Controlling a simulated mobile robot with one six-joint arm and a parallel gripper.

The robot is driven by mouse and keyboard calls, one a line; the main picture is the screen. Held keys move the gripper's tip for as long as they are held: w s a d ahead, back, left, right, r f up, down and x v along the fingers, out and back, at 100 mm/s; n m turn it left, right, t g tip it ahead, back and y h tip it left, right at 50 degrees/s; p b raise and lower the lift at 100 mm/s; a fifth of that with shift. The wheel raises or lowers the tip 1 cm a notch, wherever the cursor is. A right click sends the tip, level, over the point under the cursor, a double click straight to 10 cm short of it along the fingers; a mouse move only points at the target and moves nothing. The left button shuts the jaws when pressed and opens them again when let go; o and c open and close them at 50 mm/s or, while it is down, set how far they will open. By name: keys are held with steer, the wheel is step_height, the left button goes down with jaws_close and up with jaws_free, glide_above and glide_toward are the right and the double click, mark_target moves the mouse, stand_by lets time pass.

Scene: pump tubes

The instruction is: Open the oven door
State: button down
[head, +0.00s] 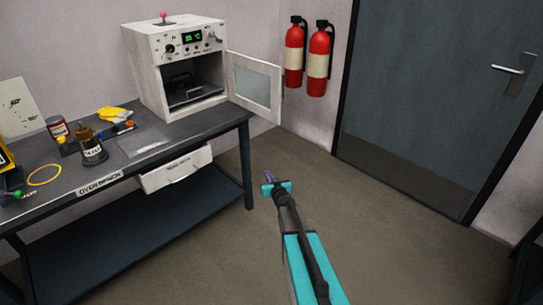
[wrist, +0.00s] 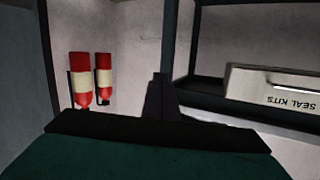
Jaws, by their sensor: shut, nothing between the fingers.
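The white oven (head: 175,60) stands at the back right end of the dark bench in the head view. Its door (head: 254,86), with a window and pale frame, is swung wide open to the right. Inside the cavity a dark tray or rack (head: 190,92) shows. My gripper (head: 268,179) is in front of and below the door, clear of the bench edge and apart from the door. It is shut and empty. It also shows in the wrist view (wrist: 160,80) as a dark upright shape; the oven is not seen there.
The bench (head: 60,205) holds bottles, a yellow cloth (head: 114,113) and a yellow ring (head: 44,175). A white drawer (head: 176,170) hangs under it. Two fire extinguishers (head: 318,60) hang on the wall beside a dark room door (head: 430,90). The floor around my arm is clear.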

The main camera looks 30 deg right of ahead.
steer(key=s+a+f+g, duration=0.6)
steer(key=s+a+f, duration=0.2)
steer(key=s+f, duration=0.45)
steer(key=s+a+f+g, duration=0.5)
steer(key=s+a+f, duration=0.5)
steer(key=s, duration=0.4)
steer(key=s+a+n+g+y, duration=0.1)
steer(key=s+a+g, duration=0.2)
steer(key=s, duration=0.7)
steer(key=s+a+f+n+g+y, duration=0.1)
steer(key=s+a+g, duration=0.2)
steer(key=s+a, duration=0.3)
steer(key=s+a+n+g+y, duration=0.1)
steer(key=s+a+g, duration=0.2)
steer(key=s, duration=1.1)
steer(key=shift+s+a+f+g, duration=0.3)
steer(key=shift+a+f, duration=0.1)
steer(key=shift+a, duration=0.4)
